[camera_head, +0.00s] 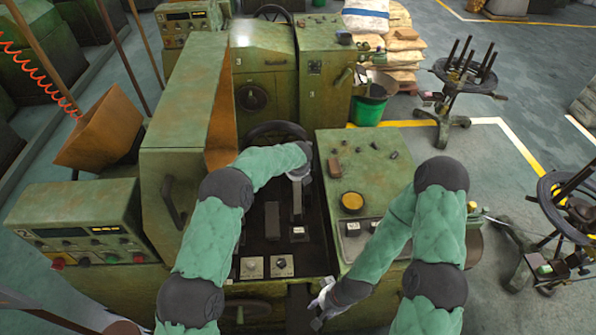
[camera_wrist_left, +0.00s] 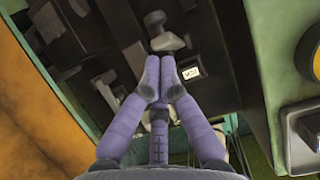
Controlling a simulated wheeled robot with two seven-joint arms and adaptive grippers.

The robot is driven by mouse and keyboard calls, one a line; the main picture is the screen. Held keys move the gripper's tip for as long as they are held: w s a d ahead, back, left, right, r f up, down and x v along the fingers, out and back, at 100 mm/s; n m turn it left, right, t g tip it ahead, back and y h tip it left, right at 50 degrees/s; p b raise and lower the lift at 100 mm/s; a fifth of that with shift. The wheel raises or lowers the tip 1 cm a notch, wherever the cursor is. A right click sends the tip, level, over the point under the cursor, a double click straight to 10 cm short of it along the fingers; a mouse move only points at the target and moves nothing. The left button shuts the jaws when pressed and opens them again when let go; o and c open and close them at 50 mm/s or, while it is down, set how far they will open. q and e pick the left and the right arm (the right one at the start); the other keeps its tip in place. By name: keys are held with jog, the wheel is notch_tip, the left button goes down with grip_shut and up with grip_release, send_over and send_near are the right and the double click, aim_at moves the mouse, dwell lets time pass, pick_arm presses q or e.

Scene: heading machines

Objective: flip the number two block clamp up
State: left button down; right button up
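My left gripper (camera_head: 298,177) reaches down into the dark work bay of the green machine. In the left wrist view its purple-grey fingers (camera_wrist_left: 160,82) come together at the tips. A pale metal clamp part with a knob (camera_wrist_left: 167,42) lies just beyond the fingertips; I cannot tell whether they touch it. Dark blocks stand below this gripper in the head view, one with a small white label (camera_head: 298,232). The label also shows in the left wrist view (camera_wrist_left: 190,72), but its number is not readable. My right gripper (camera_head: 322,304) is low at the bay's front edge, its fingers unclear.
Two square plates with knobs (camera_head: 267,267) lie at the bay's front. A green side cabinet (camera_head: 372,170) carries a yellow round dish (camera_head: 352,202) and small parts. A tall green housing (camera_head: 190,120) walls the left. A control box (camera_head: 85,235) stands at far left.

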pick_arm(q)
jog(key=v, duration=0.7)
jog(key=shift+s+r, duration=0.3)
jog(key=shift+s, duration=0.05)
jog(key=shift+d, duration=0.1)
